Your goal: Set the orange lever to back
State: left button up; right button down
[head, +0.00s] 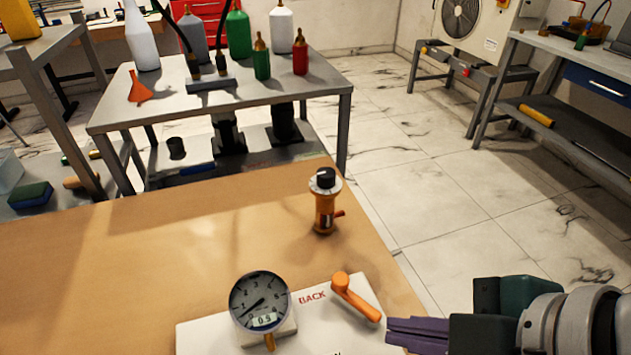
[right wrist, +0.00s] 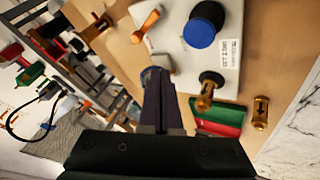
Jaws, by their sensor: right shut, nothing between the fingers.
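The orange lever (head: 356,299) is on a white panel (head: 212,335) in the head view. Its round end is at the upper left, beside the red word BACK, and its arm slants down to the right, away from that word. My right gripper (head: 390,335) is shut and empty, just right of and below the lever's lower end; a small gap shows between them. In the right wrist view its closed fingers (right wrist: 160,105) reach over the panel, and an orange lever-like part (right wrist: 147,22) lies beyond them. My left gripper is not in view.
A round gauge (head: 259,302) stands on the panel left of the lever. An orange fitting with a black knob (head: 325,200) stands farther back on the wooden top (head: 180,225). A black and blue knob (right wrist: 204,25) shows in the right wrist view. The wooden top's left part is clear.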

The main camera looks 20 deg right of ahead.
aim_at(345, 289)
jog(key=shift+w+d+f+b, duration=0.1)
jog(key=shift+d+f+b, duration=0.1)
jog(key=shift+f, duration=0.4)
jog(key=shift+w+d+f+b, duration=0.1)
jog(key=shift+d+f+b, duration=0.05)
jog(key=shift+f, duration=0.45)
jog(key=b+x, duration=0.3)
jog(key=x, duration=0.7)
jog(key=shift+w+a, duration=0.1)
jog(key=shift+w, duration=0.05)
jog(key=shift+w+d+r, duration=0.1)
jog(key=shift+w+d, duration=0.1)
jog(key=shift+w, duration=0.4)
jog(key=shift+w+d+r, duration=0.1)
jog(key=shift+w+d, duration=0.1)
jog(key=shift+w, duration=0.35)
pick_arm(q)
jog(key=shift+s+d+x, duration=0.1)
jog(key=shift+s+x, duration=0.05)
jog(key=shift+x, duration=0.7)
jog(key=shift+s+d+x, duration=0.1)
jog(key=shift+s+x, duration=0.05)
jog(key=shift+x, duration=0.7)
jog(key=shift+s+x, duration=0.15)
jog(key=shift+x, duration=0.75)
pick_arm(e)
jog(key=shift+w+d, duration=0.15)
jog(key=shift+w, duration=0.4)
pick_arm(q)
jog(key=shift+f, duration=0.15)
